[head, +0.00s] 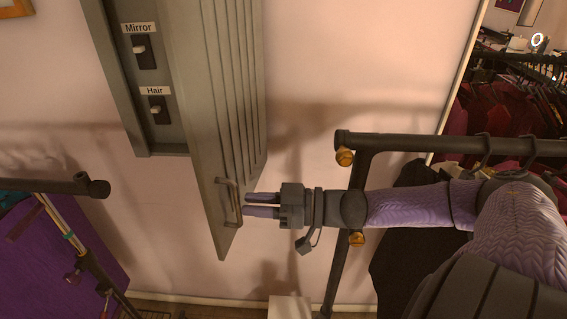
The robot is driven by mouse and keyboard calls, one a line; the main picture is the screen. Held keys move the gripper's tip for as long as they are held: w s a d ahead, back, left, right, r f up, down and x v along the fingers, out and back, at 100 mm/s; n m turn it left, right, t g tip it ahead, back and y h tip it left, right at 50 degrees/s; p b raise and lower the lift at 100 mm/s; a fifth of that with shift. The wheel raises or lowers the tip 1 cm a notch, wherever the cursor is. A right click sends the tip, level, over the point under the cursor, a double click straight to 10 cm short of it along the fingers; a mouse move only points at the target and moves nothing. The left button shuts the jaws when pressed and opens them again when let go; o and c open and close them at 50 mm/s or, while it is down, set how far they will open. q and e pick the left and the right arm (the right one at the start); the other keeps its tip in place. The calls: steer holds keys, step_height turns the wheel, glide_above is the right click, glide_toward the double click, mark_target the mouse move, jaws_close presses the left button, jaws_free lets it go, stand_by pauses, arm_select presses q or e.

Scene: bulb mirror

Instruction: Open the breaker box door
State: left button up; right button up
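The grey-green breaker box (121,80) is on the wall at the upper left, with two switches labelled Mirror (141,51) and Hair (156,108) showing inside. Its ribbed door (205,120) stands swung out to the right of the switches. A metal handle (230,203) is near the door's lower edge. I cannot tell whether the fingertips touch the handle. My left gripper is not in view.
A dark clothes rack (400,142) with amber knobs stands around my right arm, dark cloth (395,265) below. Another rack bar (60,186) with purple cloth (75,250) is at the lower left. The wall below the door is clear.

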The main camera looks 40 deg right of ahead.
steer(key=p+v, duration=0.2)
steer(key=v, duration=0.4)
steer(key=shift+p, duration=0.35)
steer(key=shift+d, duration=0.1)
steer(key=shift+c, duration=0.3)
